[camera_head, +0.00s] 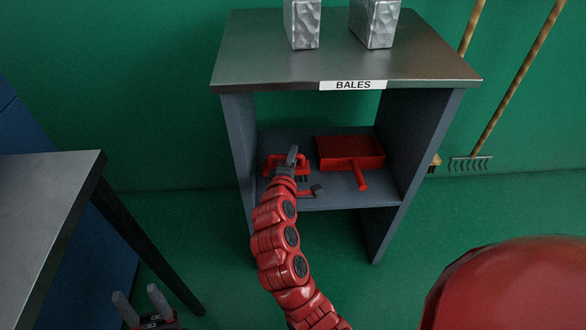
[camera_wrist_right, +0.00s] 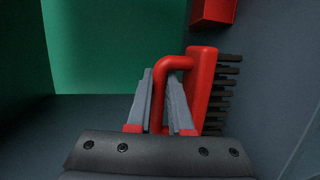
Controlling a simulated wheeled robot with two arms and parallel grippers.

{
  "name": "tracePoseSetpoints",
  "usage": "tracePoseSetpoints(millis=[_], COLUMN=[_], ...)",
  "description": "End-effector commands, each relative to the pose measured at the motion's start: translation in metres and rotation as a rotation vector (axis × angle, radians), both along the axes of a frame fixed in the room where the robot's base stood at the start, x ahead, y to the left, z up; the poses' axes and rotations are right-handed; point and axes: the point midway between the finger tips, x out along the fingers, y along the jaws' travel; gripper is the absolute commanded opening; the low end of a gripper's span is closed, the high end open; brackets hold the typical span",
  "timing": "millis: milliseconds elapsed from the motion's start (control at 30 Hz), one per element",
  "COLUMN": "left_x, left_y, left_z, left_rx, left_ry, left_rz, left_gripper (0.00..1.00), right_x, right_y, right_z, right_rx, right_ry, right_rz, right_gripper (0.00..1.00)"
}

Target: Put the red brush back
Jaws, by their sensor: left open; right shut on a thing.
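The red brush (camera_wrist_right: 202,90) has a looped red handle and dark bristles. My right gripper (camera_wrist_right: 160,75) is shut on its handle, with one grey finger on each side of the loop. In the head view the brush (camera_head: 272,163) is at the left of the shelf inside the stand (camera_head: 238,140), with my right gripper (camera_head: 292,155) at it. I cannot tell whether the brush touches the shelf. My left gripper (camera_head: 141,305) is open and empty at the lower left, low beside the grey table.
A red dustpan (camera_head: 350,152) lies on the same shelf, right of the brush. Two silver foil bales (camera_head: 376,22) stand on the stand's top, above a "BALES" label (camera_head: 352,85). A grey table (camera_head: 50,190) is at left. Long-handled tools (camera_head: 515,85) lean at right.

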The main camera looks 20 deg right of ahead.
Motion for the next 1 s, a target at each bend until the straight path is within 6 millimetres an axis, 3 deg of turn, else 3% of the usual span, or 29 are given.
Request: tracePoseSetpoints(millis=[100, 300, 667, 700, 833, 1000], left_x=[-0.001, -0.004, -0.005, -0.005, -0.005, -0.005], left_y=[0.000, 0.000, 0.000, 0.000, 0.000, 0.000], left_z=[-0.005, -0.022, -0.020, -0.020, -0.019, -0.019], left_rx=[0.005, 0.032, 0.035, 0.035, 0.035, 0.034], left_ry=[-0.004, -0.023, -0.028, -0.028, -0.028, -0.028], left_rz=[0.000, 0.001, 0.002, 0.002, 0.002, 0.002], left_gripper=[0.50, 0.50, 0.50, 0.50, 0.50, 0.50], right_x=[0.003, 0.002, 0.002, 0.002, 0.002, 0.002], right_y=[-0.001, -0.001, -0.001, -0.001, -0.001, -0.001], right_z=[-0.007, -0.038, -0.039, -0.039, -0.038, -0.039], right_rx=[0.001, 0.000, -0.002, -0.001, 0.000, 0.001], right_ry=[0.000, 0.005, 0.002, 0.003, 0.002, 0.003], right_rz=[0.000, -0.001, 0.001, 0.000, 0.000, 0.000], right_gripper=[0.00, 0.00, 0.00, 0.24, 0.48, 0.49])
